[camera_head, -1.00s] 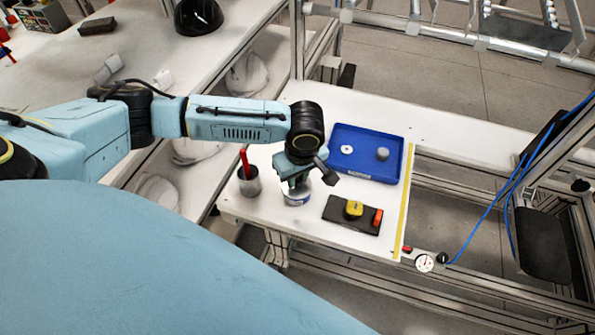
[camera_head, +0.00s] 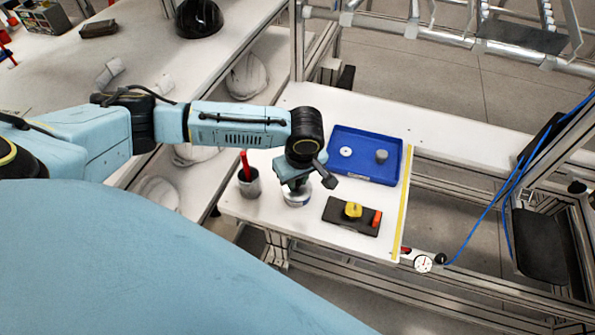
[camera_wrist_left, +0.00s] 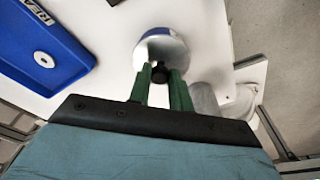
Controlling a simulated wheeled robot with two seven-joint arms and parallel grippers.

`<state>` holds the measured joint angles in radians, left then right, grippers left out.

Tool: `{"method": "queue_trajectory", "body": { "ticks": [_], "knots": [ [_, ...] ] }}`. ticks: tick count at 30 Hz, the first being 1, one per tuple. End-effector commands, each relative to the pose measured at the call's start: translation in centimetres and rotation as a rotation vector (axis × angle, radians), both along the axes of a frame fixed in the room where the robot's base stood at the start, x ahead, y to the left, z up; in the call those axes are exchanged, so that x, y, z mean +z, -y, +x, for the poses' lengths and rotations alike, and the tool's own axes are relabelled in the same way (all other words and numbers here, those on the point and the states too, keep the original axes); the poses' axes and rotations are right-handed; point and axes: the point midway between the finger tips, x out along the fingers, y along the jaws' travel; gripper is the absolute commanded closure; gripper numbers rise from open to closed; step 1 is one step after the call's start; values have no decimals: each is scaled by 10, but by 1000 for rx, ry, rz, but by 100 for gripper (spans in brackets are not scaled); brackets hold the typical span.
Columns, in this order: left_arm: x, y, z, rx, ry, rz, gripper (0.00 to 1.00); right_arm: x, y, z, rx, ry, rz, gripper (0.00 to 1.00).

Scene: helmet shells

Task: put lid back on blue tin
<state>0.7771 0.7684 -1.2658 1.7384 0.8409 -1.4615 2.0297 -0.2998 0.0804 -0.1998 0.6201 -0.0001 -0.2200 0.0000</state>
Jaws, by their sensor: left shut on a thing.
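My left gripper (camera_wrist_left: 158,78) points down with its green fingers shut on the dark knob (camera_wrist_left: 158,74) of the round silver lid (camera_wrist_left: 158,45) in the left wrist view. In the head view the left gripper (camera_head: 296,184) is over the tin (camera_head: 297,199) on the white table, and hides much of its top. The lid is at the tin's top; whether it is fully seated cannot be told. Little of the tin's blue side shows. My right gripper is not in view.
A grey cup (camera_head: 250,186) with a red-handled tool stands left of the tin. A black block (camera_head: 338,222) with yellow and orange parts lies to the right. A blue tray (camera_head: 365,168) with a white ring and grey piece lies behind. A yellow strip (camera_head: 404,200) marks the table's right side.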

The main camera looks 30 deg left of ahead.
Motion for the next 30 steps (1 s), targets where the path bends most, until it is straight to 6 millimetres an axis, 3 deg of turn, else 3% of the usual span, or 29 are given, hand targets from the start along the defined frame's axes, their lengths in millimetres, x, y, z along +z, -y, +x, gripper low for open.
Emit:
{"method": "queue_trajectory", "body": {
  "ticks": [30],
  "knots": [
    [0, 0, 0, 0, 0, 1, 100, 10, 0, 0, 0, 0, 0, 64]
  ]
}}
